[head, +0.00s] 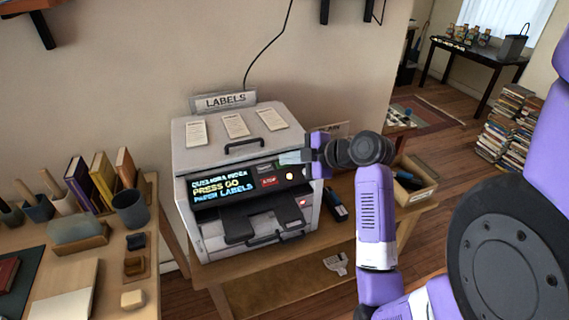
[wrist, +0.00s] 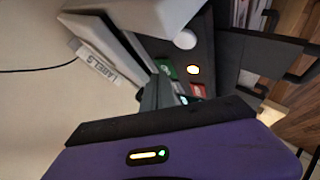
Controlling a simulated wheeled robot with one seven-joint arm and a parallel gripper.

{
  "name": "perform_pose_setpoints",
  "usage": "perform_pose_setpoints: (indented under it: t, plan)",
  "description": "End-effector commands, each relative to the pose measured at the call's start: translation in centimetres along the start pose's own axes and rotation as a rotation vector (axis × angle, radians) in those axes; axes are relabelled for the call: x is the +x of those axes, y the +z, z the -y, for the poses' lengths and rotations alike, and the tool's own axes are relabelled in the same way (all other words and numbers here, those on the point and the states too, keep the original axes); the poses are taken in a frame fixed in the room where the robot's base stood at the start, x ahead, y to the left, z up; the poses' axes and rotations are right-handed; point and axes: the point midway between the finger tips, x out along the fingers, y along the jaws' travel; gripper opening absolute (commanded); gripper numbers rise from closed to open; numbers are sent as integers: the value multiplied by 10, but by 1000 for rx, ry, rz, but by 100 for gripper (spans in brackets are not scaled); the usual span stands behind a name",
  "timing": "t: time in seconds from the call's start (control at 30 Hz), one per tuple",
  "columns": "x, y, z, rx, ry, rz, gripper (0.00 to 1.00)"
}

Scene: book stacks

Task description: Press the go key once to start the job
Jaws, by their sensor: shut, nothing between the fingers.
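The label printer (head: 235,150) stands on a wooden table, with a LABELS sign on top. Its dark front panel has a lit screen (head: 222,191) reading "PRESS GO" and "PAPER LABELS". A red STOP key (head: 269,182) and a small lit lamp (head: 290,176) are beside it. My gripper (head: 292,158) is shut and empty, its tips at the panel's upper right. In the wrist view, a green key (wrist: 166,70), likely the go key, shows just beyond my gripper (wrist: 160,92); the red key (wrist: 198,89) is near. I cannot tell whether the tips touch the panel.
An open box (head: 415,192) and a dark handheld device (head: 336,205) are right of the printer. A desk with books (head: 92,185) and a dark cup (head: 130,209) is at left. A printer tray with a handle (head: 262,228) juts out below the panel.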

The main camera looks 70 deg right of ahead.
Motion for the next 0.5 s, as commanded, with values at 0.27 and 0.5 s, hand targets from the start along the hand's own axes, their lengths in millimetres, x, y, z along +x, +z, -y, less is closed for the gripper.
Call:
perform_pose_setpoints:
  t: [0.27, 0.5]
  plan:
    - [0, 0, 0, 0, 0, 0, 0]
    - [-6, -5, -5, 0, 0, 0, 0]
